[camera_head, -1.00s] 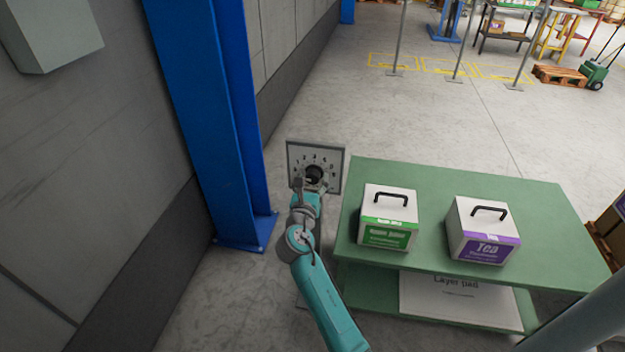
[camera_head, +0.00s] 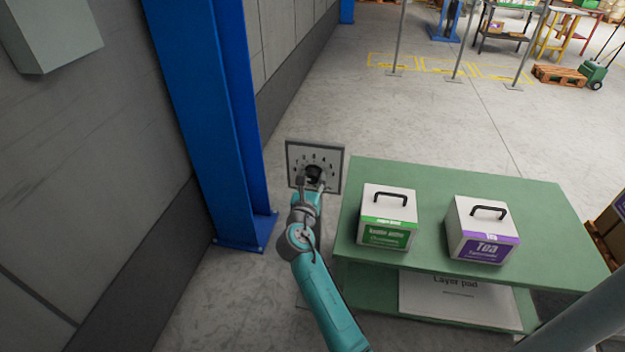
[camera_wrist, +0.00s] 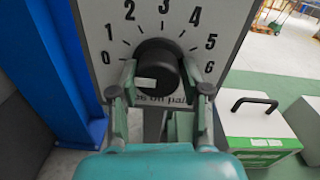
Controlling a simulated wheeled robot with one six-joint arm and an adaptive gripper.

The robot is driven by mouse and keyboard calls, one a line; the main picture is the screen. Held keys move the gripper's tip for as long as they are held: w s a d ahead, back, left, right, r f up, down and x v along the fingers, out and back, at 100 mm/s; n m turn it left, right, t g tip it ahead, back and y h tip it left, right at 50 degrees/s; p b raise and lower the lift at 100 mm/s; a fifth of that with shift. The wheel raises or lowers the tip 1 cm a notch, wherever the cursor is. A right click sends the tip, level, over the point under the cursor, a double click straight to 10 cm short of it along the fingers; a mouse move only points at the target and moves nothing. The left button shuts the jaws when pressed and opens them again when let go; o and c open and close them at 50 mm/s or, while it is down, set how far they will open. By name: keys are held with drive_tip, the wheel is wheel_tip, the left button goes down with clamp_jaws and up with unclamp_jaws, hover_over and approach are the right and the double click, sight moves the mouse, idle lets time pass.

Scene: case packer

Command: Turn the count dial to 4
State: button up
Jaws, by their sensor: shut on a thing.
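The count dial is a black knob (camera_wrist: 160,68) on a pale square plate (camera_wrist: 225,22) printed with 0 to 6. In the wrist view, the white mark on the knob's face lies at its left side, towards the 0; its exact setting is hard to read. My gripper (camera_wrist: 159,80) is shut on the knob, one finger on each side. In the head view, the plate (camera_head: 331,153) stands left of the green table, and my gripper (camera_head: 312,183) covers the lower part of the dark knob (camera_head: 313,170).
The green table (camera_head: 430,180) right of the plate bears a green-labelled box (camera_head: 388,204) and a purple-labelled Tea box (camera_head: 481,215), both with black handles. A blue column (camera_head: 215,120) and grey wall stand at left.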

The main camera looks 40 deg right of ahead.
drive_tip(key=shift+w+a, duration=0.1)
drive_tip(key=m, duration=0.6)
drive_tip(key=shift+w+r, duration=0.15)
drive_tip(key=m, duration=0.5)
drive_tip(key=shift+r+m, duration=0.1)
drive_tip(key=shift+m, duration=0.2)
drive_tip(key=m, duration=0.6)
drive_tip(key=shift+w+r+m, duration=0.1)
drive_tip(key=shift+m, duration=0.2)
drive_tip(key=m, duration=0.5)
drive_tip(key=shift+r+m+h, duration=0.1)
drive_tip(key=shift+m+h, duration=0.2)
drive_tip(key=o, duration=1.1)
drive_tip(key=shift+c, duration=0.2)
